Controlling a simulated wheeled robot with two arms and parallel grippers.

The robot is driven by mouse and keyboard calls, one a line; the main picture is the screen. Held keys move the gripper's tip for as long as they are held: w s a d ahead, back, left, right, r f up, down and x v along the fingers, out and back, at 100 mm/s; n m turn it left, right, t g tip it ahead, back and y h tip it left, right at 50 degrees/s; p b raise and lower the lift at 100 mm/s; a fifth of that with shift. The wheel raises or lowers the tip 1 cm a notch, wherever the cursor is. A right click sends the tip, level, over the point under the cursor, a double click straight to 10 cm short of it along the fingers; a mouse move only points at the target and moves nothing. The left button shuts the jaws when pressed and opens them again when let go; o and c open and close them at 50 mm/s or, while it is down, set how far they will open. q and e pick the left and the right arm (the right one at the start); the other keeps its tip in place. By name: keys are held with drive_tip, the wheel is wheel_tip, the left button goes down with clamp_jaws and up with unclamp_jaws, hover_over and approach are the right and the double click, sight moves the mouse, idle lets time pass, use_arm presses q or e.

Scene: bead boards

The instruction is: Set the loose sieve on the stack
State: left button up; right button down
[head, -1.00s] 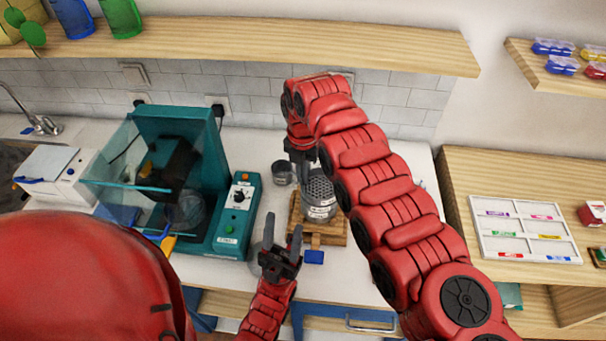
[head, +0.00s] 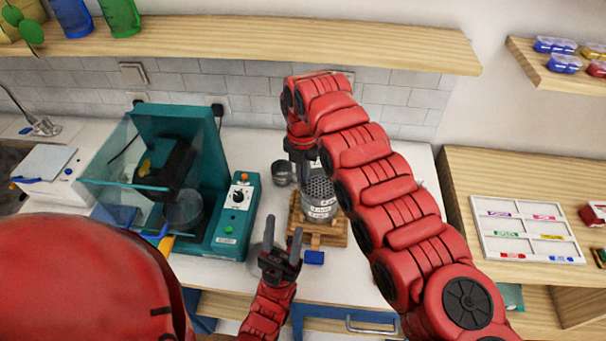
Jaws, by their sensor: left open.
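A stack of grey metal sieves (head: 321,210) with white labels stands on a wooden board (head: 333,238) on the counter. Its top shows a perforated plate (head: 320,187). I cannot tell where one sieve ends and another begins, or which one is loose. My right gripper (head: 301,168) points down at the upper left edge of the stack. Its fingertips are partly hidden, so I cannot tell whether it grips the rim. My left gripper (head: 282,238) is open and empty, in front of the board and to its left.
A small metal cup (head: 281,174) stands behind and left of the stack. A grey round object (head: 255,262) is partly hidden behind my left gripper. A teal machine (head: 225,225) stands to the left. A blue block (head: 314,257) sits at the board's front. A shelf (head: 250,48) hangs above.

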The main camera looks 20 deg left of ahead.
idle(0.4)
drive_tip(key=c, duration=1)
unclamp_jaws()
drive_tip(key=shift+r, duration=0.2)
wheel_tip(320, 180, up, 17)
drive_tip(key=p, duration=0.7)
